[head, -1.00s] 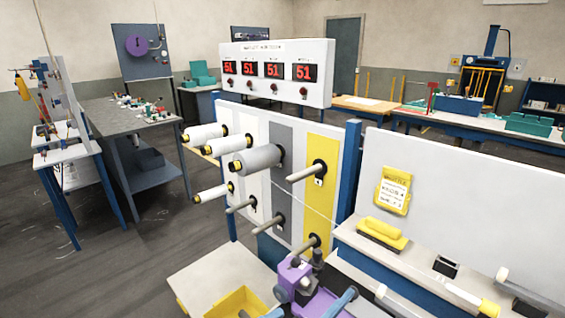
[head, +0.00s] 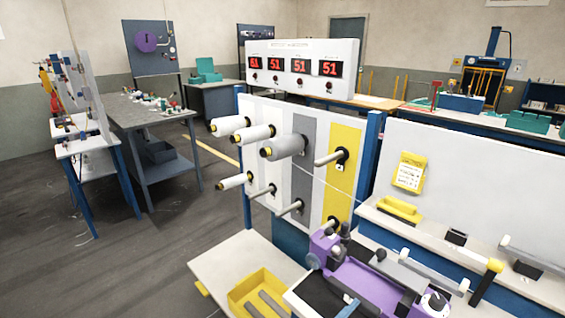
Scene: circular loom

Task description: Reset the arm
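Neither of my grippers shows in the head view. A purple machine (head: 368,283) with dark knobs and grey rods sits at the bottom centre right, partly cut off by the lower edge. A dark bar with a yellow end (head: 494,266) stands tilted at its right. I cannot tell which part the task calls the arm. Behind the machine is an upright panel (head: 306,130) with white, grey and yellow strips. White spools (head: 230,126) and a grey spool (head: 284,147) sit on its pegs, and other pegs are bare. A thin thread runs from the panel rightward.
A display box (head: 300,48) above the panel reads 51 in each window. A yellow bin (head: 262,290) sits on the pale bench (head: 225,262). A yellow block (head: 400,208) lies on the right shelf. The floor (head: 190,220) at left is clear.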

